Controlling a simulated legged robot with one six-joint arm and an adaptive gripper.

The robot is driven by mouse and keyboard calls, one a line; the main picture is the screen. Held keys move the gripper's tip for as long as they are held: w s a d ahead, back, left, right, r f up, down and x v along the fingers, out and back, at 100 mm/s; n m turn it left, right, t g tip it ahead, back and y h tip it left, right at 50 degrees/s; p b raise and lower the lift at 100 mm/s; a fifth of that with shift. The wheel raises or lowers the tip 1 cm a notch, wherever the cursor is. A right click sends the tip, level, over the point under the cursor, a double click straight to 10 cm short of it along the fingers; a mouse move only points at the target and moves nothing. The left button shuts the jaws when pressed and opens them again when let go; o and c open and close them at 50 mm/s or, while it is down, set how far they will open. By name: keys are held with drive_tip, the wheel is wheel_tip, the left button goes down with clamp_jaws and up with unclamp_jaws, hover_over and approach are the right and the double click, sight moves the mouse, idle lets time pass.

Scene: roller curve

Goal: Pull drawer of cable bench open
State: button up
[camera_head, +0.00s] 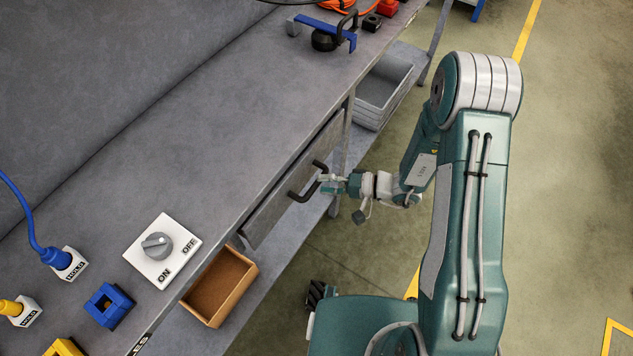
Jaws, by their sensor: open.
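The cable bench (200,125) is a long grey table running from lower left to upper right. Its grey drawer (276,208) sits under the front edge, with a dark bar handle (303,190) on its front. The drawer front looks about flush with the bench, so it appears shut. My gripper (328,184) is at the handle, reaching in from the right. It is open, with its fingertips close to the handle's far end. I cannot tell whether the fingers are around the handle or only beside it.
An orange-brown box (220,286) and a grey crate (382,92) sit on the lower shelf, either side of the drawer. A white ON/OFF switch (162,250), a blue socket (108,305) and a blue-handled tool (325,36) are on the bench top. The floor (570,180) at right is clear.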

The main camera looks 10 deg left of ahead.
drive_tip(key=shift+a+f, duration=0.25)
drive_tip(key=shift+a, duration=1)
clamp_jaws()
drive_tip(key=shift+d, duration=0.1)
